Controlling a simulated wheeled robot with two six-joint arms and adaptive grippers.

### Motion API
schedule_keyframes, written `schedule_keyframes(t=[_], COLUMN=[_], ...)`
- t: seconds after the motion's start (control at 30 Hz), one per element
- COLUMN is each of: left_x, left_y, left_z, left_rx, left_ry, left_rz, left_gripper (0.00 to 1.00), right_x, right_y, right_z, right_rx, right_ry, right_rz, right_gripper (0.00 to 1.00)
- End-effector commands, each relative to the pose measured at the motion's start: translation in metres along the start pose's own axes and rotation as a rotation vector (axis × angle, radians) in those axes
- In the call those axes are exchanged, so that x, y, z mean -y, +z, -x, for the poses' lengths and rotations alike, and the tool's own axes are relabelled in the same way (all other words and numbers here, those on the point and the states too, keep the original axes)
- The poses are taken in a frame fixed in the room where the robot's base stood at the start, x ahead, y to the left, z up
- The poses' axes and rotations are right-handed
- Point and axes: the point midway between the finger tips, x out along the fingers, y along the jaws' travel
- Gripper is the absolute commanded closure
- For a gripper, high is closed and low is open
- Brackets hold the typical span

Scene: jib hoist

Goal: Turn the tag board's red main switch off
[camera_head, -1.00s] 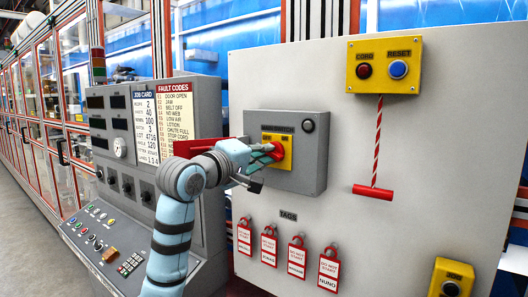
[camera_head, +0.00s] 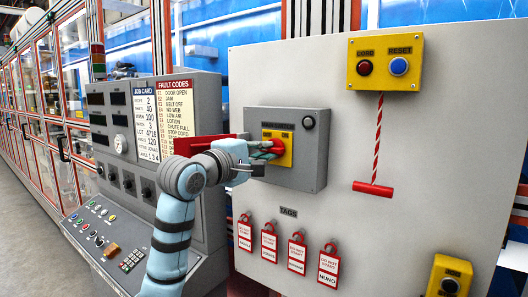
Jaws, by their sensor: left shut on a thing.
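The tag board (camera_head: 440,150) is a large pale grey panel. The main switch box (camera_head: 311,170) is a grey box on its left part, with a yellow plate (camera_head: 287,157) lettered with words including ON. The red switch handle (camera_head: 277,147) sits on the yellow plate, partly hidden by the fingers. My left gripper (camera_head: 268,149) reaches in from the left and is shut on the red handle. The handle's exact angle is hard to tell. My right gripper is not in view.
Several red-and-white tags (camera_head: 297,254) hang below the switch. A yellow box with CORD and RESET (camera_head: 385,62) and a red pull handle on a cord (camera_head: 373,189) are to the right. A yellow JOG box (camera_head: 449,277) is lower right. A grey control console (camera_head: 120,215) stands left.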

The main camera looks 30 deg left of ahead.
Motion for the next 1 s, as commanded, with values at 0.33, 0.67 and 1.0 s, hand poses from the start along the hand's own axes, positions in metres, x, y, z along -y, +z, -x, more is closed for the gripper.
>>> schedule_keyframes(t=[0.33, 0.67, 1.0], left_x=[0.0, -0.001, 0.001], left_y=[0.0, -0.001, -0.002], left_z=[0.0, 0.01, 0.098], left_rx=[0.0, -0.002, -0.006], left_ry=[-0.001, 0.002, -0.002], left_rz=[0.0, -0.001, -0.009], left_gripper=[0.7, 0.7, 0.7], right_x=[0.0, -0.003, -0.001], right_y=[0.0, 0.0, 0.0], right_z=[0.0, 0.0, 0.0], right_rx=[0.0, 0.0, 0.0], right_ry=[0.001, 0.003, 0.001], right_rz=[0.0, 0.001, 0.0], right_gripper=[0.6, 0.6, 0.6])
